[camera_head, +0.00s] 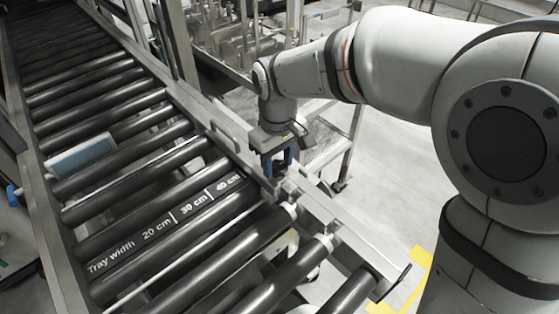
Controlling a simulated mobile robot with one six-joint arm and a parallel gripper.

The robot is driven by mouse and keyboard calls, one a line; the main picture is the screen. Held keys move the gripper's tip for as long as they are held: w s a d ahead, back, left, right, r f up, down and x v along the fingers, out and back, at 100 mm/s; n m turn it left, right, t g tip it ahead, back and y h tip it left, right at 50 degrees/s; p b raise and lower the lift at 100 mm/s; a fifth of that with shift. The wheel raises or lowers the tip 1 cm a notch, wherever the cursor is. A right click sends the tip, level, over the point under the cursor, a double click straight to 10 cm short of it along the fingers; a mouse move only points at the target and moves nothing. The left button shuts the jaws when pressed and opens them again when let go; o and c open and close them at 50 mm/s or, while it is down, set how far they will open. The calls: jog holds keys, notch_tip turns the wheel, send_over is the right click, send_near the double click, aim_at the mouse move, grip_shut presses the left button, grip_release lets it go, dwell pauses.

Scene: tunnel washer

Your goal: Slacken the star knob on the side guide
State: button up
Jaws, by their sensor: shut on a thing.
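My gripper (279,170) points down at the right side of the roller conveyor, with its blue fingers low at the side rail. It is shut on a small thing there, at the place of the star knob. The fingers hide the knob, so its shape and turn cannot be seen. The side guide (228,139) appears as a metal bar along the right edge of the rollers, just left of and behind my gripper.
Dark rollers (190,215) fill the conveyor; one carries a "Tray width" scale marked 20, 30 and 40 cm. A pale blue block (82,155) shows among the rollers at left. The metal side frame (345,250) runs toward the lower right. Open floor (385,175) lies beyond it.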

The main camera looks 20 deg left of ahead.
aim_at(278, 166)
jog(key=shift+n, duration=0.4)
jog(key=o, duration=1)
jog(key=shift+c, duration=0.2)
notch_tip(278, 166, up, 8)
jog(key=shift+f, duration=0.1)
